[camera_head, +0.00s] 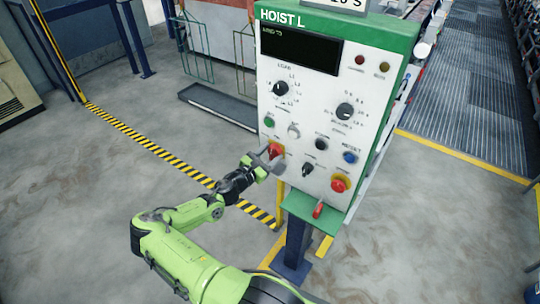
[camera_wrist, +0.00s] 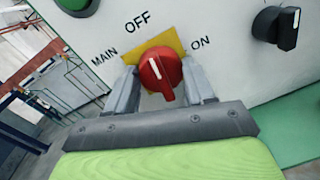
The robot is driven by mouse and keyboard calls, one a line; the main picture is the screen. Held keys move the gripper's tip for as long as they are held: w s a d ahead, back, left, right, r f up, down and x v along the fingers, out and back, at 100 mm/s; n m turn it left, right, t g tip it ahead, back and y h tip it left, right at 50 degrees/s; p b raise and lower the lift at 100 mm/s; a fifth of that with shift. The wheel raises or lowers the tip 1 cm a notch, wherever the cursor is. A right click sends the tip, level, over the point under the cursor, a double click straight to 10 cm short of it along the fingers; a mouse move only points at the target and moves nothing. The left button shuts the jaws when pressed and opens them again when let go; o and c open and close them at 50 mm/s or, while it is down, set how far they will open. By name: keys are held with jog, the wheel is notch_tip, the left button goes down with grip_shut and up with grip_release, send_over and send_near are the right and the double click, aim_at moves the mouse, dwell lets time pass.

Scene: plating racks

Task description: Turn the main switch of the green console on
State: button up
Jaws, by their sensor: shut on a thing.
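The green console (camera_head: 383,110) is marked HOIST L and has a white front panel. Its main switch, a red knob (camera_head: 276,150) on a yellow plate, is at the panel's lower left. In the wrist view the red main switch (camera_wrist: 160,72) sits between the labels MAIN, OFF and ON. The white line on the knob points up and slightly left, toward OFF. My gripper (camera_head: 268,160) is at the knob, with one finger on each side of it, shut on it. The fingers hide part of the yellow plate.
Near the switch are a black selector (camera_head: 307,170), a green button (camera_head: 269,122), a blue reset button (camera_head: 350,157) and a red emergency button (camera_head: 339,184). A green ledge (camera_head: 300,207) with a red item juts out below. Open floor lies to the left.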

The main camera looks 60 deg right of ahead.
jog(key=m+b, duration=0.1)
jog(key=m, duration=0.3)
jog(key=shift+s, duration=0.1)
jog(key=m+b, duration=0.2)
jog(key=m, duration=0.2)
jog(key=shift+f+m+t+y+b, duration=0.1)
jog(key=shift+m+t+y+b, duration=0.2)
jog(key=shift+t+b, duration=0.1)
jog(key=m+b, duration=0.4)
jog(key=shift+s+f+m+t, duration=0.1)
jog(key=shift+m+t, duration=0.2)
jog(key=shift+m, duration=0.1)
jog(key=shift+m+b, duration=1.3)
jog(key=shift+b, duration=0.2)
jog(key=o, duration=1)
jog(key=shift+a+r, duration=0.1)
jog(key=shift+r, duration=0.1)
